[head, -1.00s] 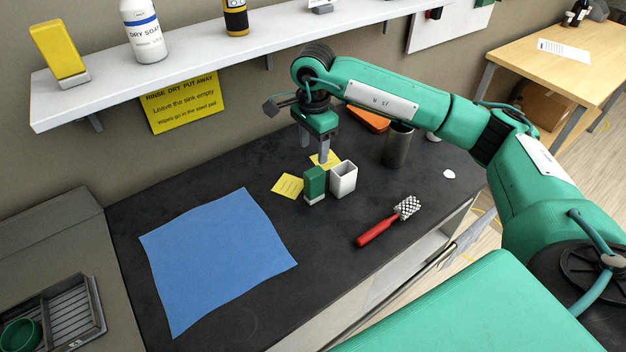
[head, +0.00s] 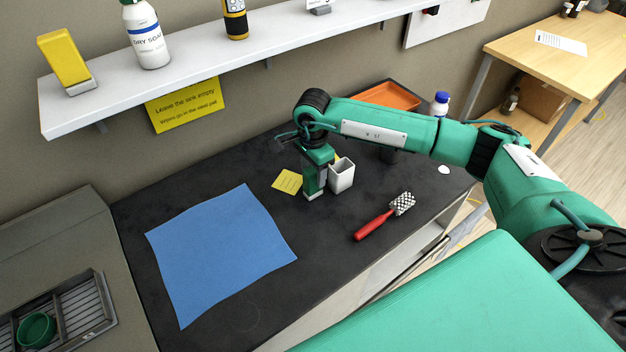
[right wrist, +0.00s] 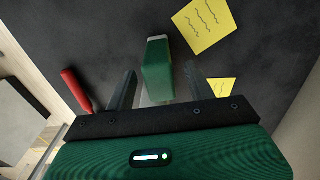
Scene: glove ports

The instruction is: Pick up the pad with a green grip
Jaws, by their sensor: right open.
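The pad with a green grip (head: 309,187) stands upright on the dark counter, a green block with a pale bottom edge. In the right wrist view the green block (right wrist: 157,72) shows between the two fingers, with gaps on both sides. My right gripper (head: 319,171) is low at the pad, pointing down, open. Its fingers (right wrist: 160,70) are spread and not closed on the pad. In the head view the fingers are partly hidden. My left gripper is not in view.
A white open holder (head: 342,177) stands close to the right of the pad. A red-handled brush (head: 385,217) lies in front right, a blue cloth (head: 220,250) at left. A shelf (head: 200,70) runs above the back.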

